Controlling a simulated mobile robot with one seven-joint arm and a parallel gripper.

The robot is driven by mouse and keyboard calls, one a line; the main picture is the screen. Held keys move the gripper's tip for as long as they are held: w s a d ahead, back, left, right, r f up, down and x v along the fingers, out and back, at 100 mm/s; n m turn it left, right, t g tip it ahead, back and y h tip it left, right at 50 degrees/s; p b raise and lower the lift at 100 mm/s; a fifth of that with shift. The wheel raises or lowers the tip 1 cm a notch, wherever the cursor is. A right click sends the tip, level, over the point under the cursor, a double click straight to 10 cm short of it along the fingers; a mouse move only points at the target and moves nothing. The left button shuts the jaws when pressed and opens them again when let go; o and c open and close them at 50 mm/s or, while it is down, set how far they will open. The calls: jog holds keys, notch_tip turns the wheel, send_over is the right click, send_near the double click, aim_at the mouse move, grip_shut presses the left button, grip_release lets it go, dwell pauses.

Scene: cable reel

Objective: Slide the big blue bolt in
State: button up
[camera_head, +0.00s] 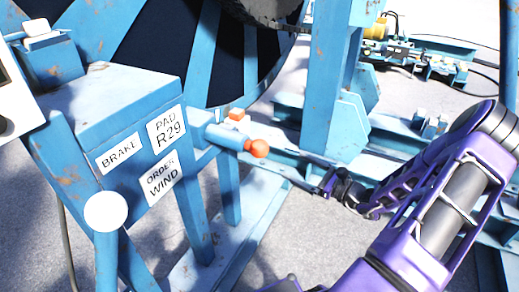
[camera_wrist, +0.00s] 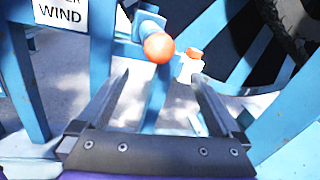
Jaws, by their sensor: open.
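The big blue bolt (camera_head: 228,136) is a blue cylinder lying roughly level at the right side of the blue brake cabinet. Its near end carries an orange ball knob (camera_head: 259,148). In the wrist view the knob (camera_wrist: 159,48) appears just beyond the fingertips, between them from side to side, with the blue bolt (camera_wrist: 148,22) partly hidden behind it. My gripper (camera_head: 308,172) is to the right of the knob in the head view. Its two fingers (camera_wrist: 160,80) are apart and empty, and they do not appear to touch the knob.
A small orange-and-white block (camera_head: 236,115) sits close behind the bolt. The blue cabinet (camera_head: 125,105) carries white labels, and a white round knob (camera_head: 105,211) stands in front. Blue frame beams (camera_head: 325,75) and the large reel (camera_head: 232,50) stand behind.

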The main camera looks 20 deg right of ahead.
aim_at(260, 149)
jog(key=x, duration=1.5)
grip_shut()
